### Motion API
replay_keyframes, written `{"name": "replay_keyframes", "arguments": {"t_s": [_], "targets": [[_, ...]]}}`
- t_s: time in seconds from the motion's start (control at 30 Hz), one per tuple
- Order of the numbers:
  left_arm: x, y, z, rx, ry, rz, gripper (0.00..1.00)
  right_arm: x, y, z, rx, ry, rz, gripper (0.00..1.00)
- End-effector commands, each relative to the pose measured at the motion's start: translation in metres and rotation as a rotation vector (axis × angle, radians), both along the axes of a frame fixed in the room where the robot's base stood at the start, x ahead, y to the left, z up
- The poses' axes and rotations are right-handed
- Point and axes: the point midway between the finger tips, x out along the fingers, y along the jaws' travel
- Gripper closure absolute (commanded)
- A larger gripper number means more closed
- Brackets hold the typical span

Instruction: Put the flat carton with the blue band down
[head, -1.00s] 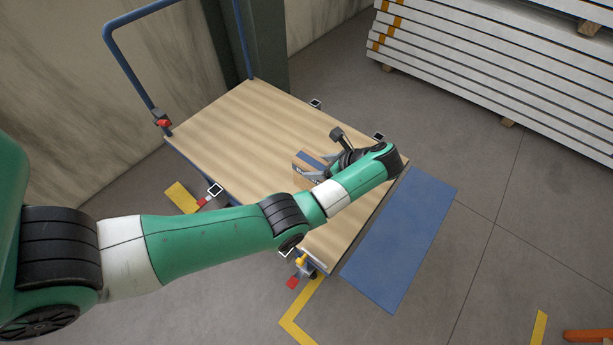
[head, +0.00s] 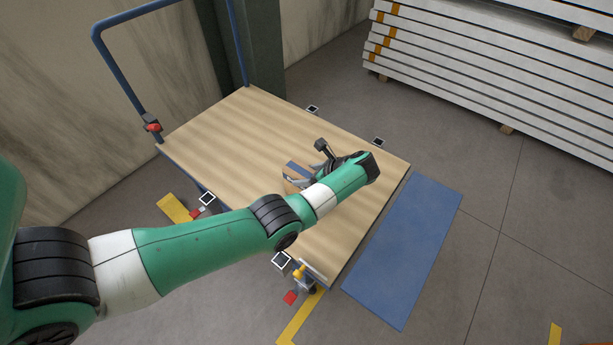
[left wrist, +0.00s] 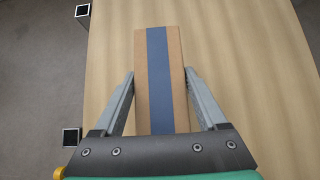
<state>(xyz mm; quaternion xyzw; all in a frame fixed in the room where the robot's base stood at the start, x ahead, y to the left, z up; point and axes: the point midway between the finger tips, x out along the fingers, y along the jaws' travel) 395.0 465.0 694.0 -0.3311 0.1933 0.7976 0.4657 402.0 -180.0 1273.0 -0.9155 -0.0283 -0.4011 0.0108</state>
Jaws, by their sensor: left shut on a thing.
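The flat carton is brown with a blue band along its middle; in the left wrist view the carton (left wrist: 175,60) lies between the two fingers. My left gripper (left wrist: 160,82) is shut on its sides. In the head view the carton (head: 297,171) shows only in part, the rest hidden behind my left gripper (head: 300,180) and wrist. It is over the wooden deck of the platform trolley (head: 230,130). I cannot tell whether its underside touches the deck. My right gripper is not in view.
The trolley's blue push handle (head: 125,90) stands at the far left. A blue mat (head: 405,250) lies on the floor right of the trolley. Stacked white panels (head: 490,65) stand at the back right. Much of the deck is bare.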

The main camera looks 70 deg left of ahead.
Motion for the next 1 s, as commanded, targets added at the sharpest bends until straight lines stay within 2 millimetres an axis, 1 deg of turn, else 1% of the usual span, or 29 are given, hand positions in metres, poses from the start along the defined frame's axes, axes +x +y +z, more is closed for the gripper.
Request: {"name": "replay_keyframes", "arguments": {"t_s": [0.1, 0.13, 0.23, 0.27, 0.47, 0.57, 0.6, 0.67, 0.87, 1.0], "targets": [[0.000, 0.000, -0.003, 0.002, -0.001, 0.000, 1.00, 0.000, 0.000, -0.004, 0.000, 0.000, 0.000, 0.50], [0.000, 0.000, -0.002, 0.000, 0.000, 0.000, 0.20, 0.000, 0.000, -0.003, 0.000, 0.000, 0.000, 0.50], [0.000, 0.000, -0.002, 0.001, 0.000, 0.000, 0.02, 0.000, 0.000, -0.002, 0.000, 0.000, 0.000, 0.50], [0.000, 0.000, -0.002, 0.001, 0.000, 0.000, 0.00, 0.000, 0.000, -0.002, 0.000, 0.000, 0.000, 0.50], [0.000, 0.000, -0.002, 0.001, 0.000, 0.000, 0.00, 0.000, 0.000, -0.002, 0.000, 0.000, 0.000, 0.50], [0.001, -0.001, 0.004, 0.001, 0.000, -0.001, 0.00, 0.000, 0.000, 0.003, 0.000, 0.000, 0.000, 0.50], [0.003, -0.004, 0.007, 0.001, -0.001, -0.001, 0.00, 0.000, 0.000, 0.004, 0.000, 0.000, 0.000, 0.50], [0.007, -0.010, 0.014, 0.001, -0.002, -0.004, 0.00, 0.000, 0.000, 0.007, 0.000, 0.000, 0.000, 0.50], [0.024, -0.040, 0.049, 0.000, -0.002, -0.005, 0.00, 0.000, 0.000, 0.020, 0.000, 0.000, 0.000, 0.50], [0.034, -0.059, 0.070, 0.001, -0.001, -0.003, 0.00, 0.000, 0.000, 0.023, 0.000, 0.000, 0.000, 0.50]]}}
